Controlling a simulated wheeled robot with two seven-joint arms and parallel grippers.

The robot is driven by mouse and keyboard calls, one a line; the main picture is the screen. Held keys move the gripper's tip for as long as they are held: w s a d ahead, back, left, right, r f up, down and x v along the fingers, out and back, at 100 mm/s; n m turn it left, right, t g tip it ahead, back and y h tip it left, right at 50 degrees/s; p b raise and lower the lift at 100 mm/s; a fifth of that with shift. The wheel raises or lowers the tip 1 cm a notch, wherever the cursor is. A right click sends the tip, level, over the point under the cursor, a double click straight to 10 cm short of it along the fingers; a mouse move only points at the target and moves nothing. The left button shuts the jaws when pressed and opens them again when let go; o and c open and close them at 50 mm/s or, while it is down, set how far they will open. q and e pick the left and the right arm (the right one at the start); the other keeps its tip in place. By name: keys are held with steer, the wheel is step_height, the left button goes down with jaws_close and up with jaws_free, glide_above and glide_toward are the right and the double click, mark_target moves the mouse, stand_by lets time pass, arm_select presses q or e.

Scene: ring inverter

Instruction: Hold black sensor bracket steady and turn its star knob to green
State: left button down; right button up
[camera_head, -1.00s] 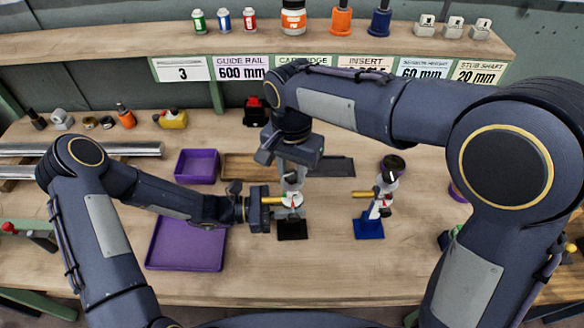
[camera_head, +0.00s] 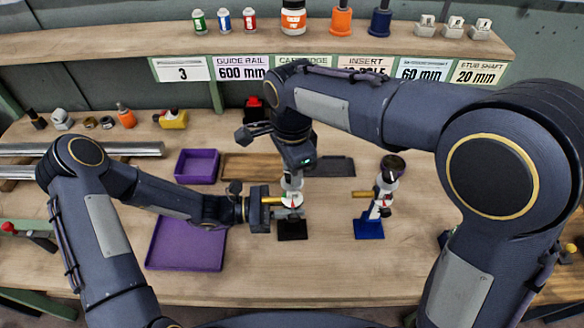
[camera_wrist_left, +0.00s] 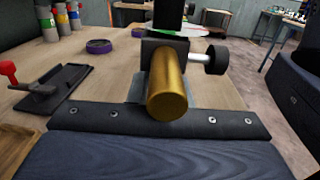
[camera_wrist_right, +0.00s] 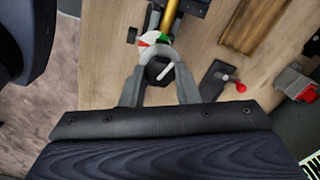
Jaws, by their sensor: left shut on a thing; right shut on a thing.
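The black sensor bracket stands upright on its black base (camera_head: 292,230) at mid-table, with a brass cylinder (camera_wrist_left: 167,85) pointing at my left wrist. My left gripper (camera_head: 270,200) comes in from the left and is shut on the bracket at the brass sensor's level. My right gripper (camera_wrist_right: 158,82) is above, pointing down, its grey fingers shut on the black star knob (camera_wrist_right: 158,70). The knob's white pointer line shows between the fingers. A dial with red, white and green parts (camera_wrist_right: 150,39) shows beyond it. Which colour the pointer meets is hard to tell.
A similar bracket on a blue base (camera_head: 369,229) stands to the right. A purple tray (camera_head: 186,262) and a smaller purple bin (camera_head: 196,166) lie to the left. A wooden tray (camera_head: 250,166) and a dark plate (camera_head: 330,166) are behind. The table front is clear.

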stand_by(0.5)
steer(key=o, duration=1)
step_height(320, 180, up, 12)
arm_select(q)
steer(key=c, duration=1.3)
jaws_free()
steer(key=shift+o, duration=0.2)
